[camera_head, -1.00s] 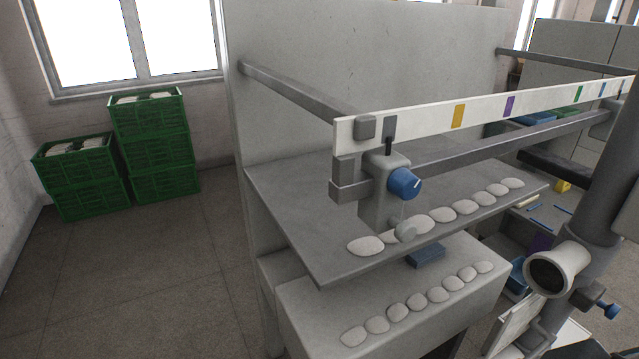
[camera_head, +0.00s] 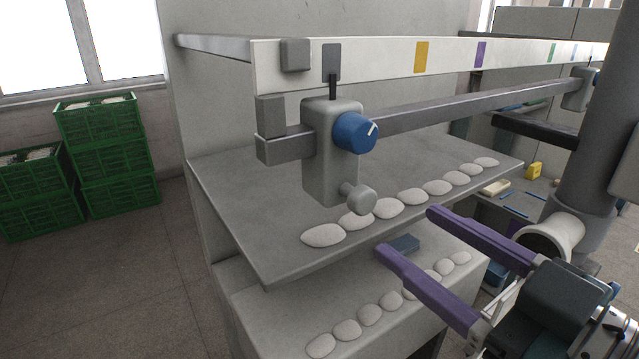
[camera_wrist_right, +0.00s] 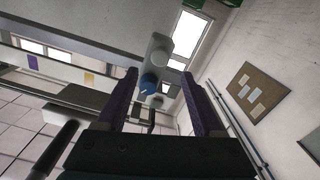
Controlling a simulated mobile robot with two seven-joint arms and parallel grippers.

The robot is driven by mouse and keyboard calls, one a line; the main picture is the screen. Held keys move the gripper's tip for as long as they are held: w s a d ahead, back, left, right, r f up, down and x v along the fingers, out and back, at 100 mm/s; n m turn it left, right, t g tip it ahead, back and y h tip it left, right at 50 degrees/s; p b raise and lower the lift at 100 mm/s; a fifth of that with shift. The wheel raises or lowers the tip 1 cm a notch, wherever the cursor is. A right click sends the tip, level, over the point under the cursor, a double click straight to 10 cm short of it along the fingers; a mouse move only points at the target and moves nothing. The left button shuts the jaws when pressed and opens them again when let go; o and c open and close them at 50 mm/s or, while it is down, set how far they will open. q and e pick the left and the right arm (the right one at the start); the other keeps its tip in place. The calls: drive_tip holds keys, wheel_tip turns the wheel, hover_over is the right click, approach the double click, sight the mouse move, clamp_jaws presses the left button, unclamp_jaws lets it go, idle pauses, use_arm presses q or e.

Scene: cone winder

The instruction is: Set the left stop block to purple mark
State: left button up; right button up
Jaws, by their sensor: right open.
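The left stop block (camera_head: 318,165) is a grey block on the horizontal rail (camera_head: 450,108), near its left end. It has a blue knob (camera_head: 355,132) with a white line and a round grey peg (camera_head: 358,198) low on its front. Its dark pointer stem rises to a dark grey patch on the white scale strip (camera_head: 380,62). The purple mark (camera_head: 480,54) is well to the right, beyond the yellow mark (camera_head: 422,57). My right gripper (camera_head: 407,232) is open and empty, lower right of the block and apart from it. In the wrist view, the knob (camera_wrist_right: 149,84) appears between the fingers. My left gripper is not in view.
Pale oval pieces lie in rows on the grey shelf (camera_head: 240,185) and the lower ledge (camera_head: 255,315). A second block (camera_head: 580,90) sits farther right on the rail. Green crates (camera_head: 115,160) stand at left. Floor at left is clear.

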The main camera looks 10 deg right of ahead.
sight(367, 203)
drive_tip(key=p+x, duration=0.1)
drive_tip(key=x, duration=0.5)
drive_tip(key=shift+r+p, duration=0.15)
drive_tip(key=shift+p, duration=0.15)
drive_tip(key=shift+x, duration=0.8)
clamp_jaws()
idle(0.4)
